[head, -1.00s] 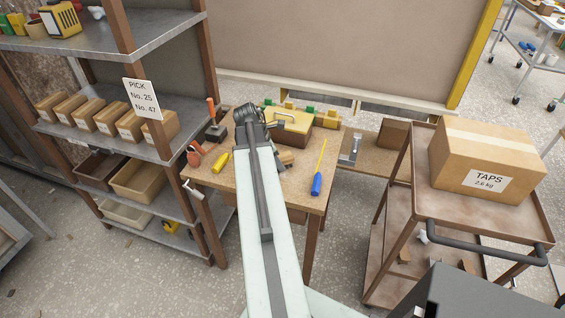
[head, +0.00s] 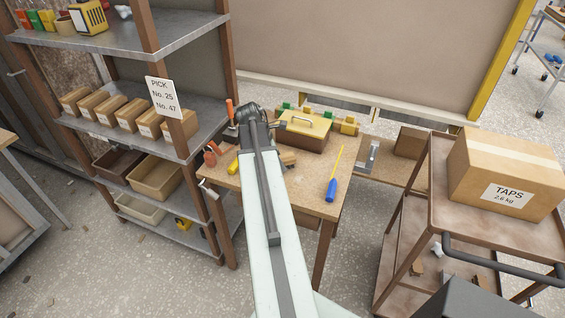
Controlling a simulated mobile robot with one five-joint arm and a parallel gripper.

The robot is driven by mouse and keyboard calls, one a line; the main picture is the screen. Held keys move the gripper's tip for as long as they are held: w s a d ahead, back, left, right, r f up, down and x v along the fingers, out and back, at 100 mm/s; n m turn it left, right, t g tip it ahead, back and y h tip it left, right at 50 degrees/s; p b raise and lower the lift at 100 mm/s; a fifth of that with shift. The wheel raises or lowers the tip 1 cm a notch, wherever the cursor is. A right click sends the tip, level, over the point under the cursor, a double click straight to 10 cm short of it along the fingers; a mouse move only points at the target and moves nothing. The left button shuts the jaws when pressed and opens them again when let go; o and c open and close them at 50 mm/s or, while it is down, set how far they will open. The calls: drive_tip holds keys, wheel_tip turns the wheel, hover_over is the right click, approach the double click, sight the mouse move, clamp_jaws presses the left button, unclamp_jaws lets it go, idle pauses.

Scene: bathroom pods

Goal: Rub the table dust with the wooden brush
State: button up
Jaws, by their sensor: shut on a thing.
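The wooden table (head: 315,210) stands ahead of me, partly covered by my arm. A small brown wooden piece (head: 288,158) shows just right of the arm, over the tabletop. It looks like part of the wooden brush, but the rest is hidden. My gripper is hidden behind the arm, so its hold on the piece does not show. I cannot make out a dust patch on the visible tabletop.
A yellow-lidded toolbox (head: 305,130) stands at the table's back. A blue screwdriver (head: 331,188) lies right, a yellow-handled tool (head: 233,165) left. A shelf rack (head: 150,155) stands left; a trolley (head: 430,215) with a carton (head: 508,172) stands right.

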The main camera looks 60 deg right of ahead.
sight(310, 178)
drive_tip(key=shift+w+a, duration=0.15)
drive_tip(key=shift+w, duration=0.75)
drive_tip(key=shift+w+a, duration=0.2)
drive_tip(key=shift+w, duration=0.7)
drive_tip(key=shift+w+a, duration=0.15)
drive_tip(key=shift+w, duration=0.75)
drive_tip(key=shift+s+a, duration=0.25)
drive_tip(key=shift+a, duration=0.6)
drive_tip(key=shift+s+d, duration=0.2)
drive_tip(key=shift+s, duration=0.65)
drive_tip(key=shift+s+d, duration=0.2)
drive_tip(key=shift+s, duration=0.6)
drive_tip(key=shift+s+d+f, duration=0.1)
drive_tip(key=shift+s+d, duration=0.05)
drive_tip(key=shift+s, duration=0.65)
drive_tip(key=shift+s+d, duration=0.1)
drive_tip(key=shift+s, duration=0.8)
drive_tip(key=shift+c, duration=0.6)
drive_tip(key=shift+s+d, duration=0.2)
drive_tip(key=shift+s, duration=0.6)
drive_tip(key=shift+s+d, duration=0.2)
drive_tip(key=shift+s, duration=0.6)
drive_tip(key=shift+s+d, duration=0.15)
drive_tip(key=shift+s, duration=0.7)
drive_tip(key=shift+s+d, duration=0.1)
drive_tip(key=shift+s, duration=0.7)
drive_tip(key=shift+s+d, duration=0.2)
drive_tip(key=shift+s, duration=0.65)
drive_tip(key=shift+s+d, duration=0.2)
drive_tip(key=shift+s, duration=0.6)
